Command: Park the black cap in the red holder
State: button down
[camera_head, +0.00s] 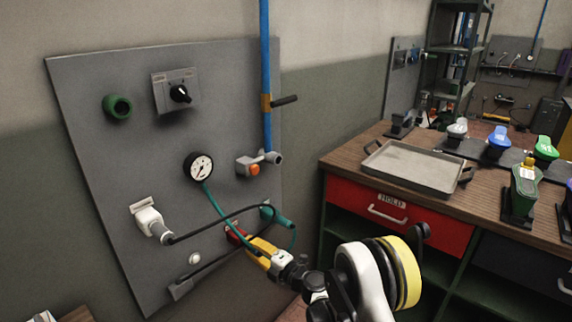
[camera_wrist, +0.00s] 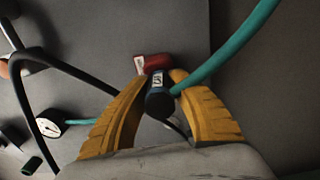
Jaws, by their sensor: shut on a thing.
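My gripper (camera_head: 248,244) has yellow fingers and is close to the grey wall panel, low on its right side. In the wrist view, the fingers (camera_wrist: 160,84) are shut around a dark cylinder with a white label, the black cap (camera_wrist: 160,104). The red holder (camera_wrist: 152,62) is just beyond the fingertips and the cap; it also shows in the head view (camera_head: 233,233), partly hidden by my gripper. I cannot tell whether the cap touches the holder or sits in it. In the head view the cap is hidden.
A teal hose (camera_wrist: 230,55) runs close beside the cap and right finger. Black cables (camera_head: 228,214) loop near my gripper. A pressure gauge (camera_head: 199,168), grey-orange valve (camera_head: 254,167) and white fitting (camera_head: 149,223) are on the panel. A workbench with a metal tray (camera_head: 413,170) stands right.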

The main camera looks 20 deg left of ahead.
jog(key=shift+w+a, duration=0.15)
jog(key=shift+a, duration=0.25)
jog(key=c, duration=1.2)
grip_release()
jog(key=shift+d, duration=0.1)
